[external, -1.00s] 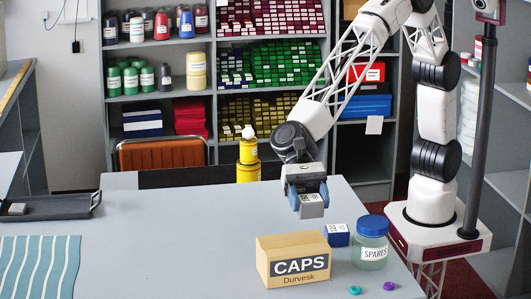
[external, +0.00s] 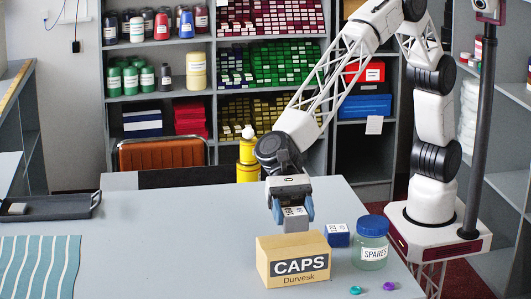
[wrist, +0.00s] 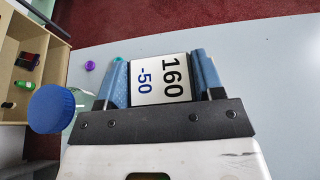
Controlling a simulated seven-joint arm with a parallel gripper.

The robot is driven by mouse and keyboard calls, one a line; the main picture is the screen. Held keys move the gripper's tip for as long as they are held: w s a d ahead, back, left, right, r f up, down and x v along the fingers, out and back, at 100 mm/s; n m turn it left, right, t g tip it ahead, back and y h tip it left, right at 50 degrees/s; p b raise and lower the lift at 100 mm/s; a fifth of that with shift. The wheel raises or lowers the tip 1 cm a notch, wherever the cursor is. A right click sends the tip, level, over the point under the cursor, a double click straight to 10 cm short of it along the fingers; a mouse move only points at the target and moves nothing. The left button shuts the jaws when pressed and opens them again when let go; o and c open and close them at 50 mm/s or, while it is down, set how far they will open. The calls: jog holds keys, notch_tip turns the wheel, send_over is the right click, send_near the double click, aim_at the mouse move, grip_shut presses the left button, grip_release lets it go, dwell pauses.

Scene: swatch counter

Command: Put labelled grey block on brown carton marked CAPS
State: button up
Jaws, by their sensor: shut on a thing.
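The labelled grey block (external: 295,225) is between the blue fingers of my gripper (external: 293,210), which is shut on it. In the wrist view, the block's white label (wrist: 160,80) reads 160 and -50, between the fingertips (wrist: 162,78). The brown carton marked CAPS (external: 264,272) stands upright near the counter's front right. In the external view, the block appears just above the carton's back edge. I cannot tell whether it is over the carton or behind it.
A blue block (external: 337,236) and a blue-lidded SPARES jar (external: 371,252) stand right of the carton. A teal cap (external: 355,290) and a purple cap (external: 389,286) lie in front. A dark tray (external: 60,207) and striped cloth (external: 40,265) are at left. The counter's middle is clear.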

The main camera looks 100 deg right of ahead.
aim_at(294, 228)
jog(key=shift+f, duration=1.75)
jog(key=shift+f, duration=0.1)
jog(key=o, duration=0.9)
jog(key=shift+o, duration=0.2)
jog(key=shift+d, duration=0.1)
jog(key=v, duration=1.2)
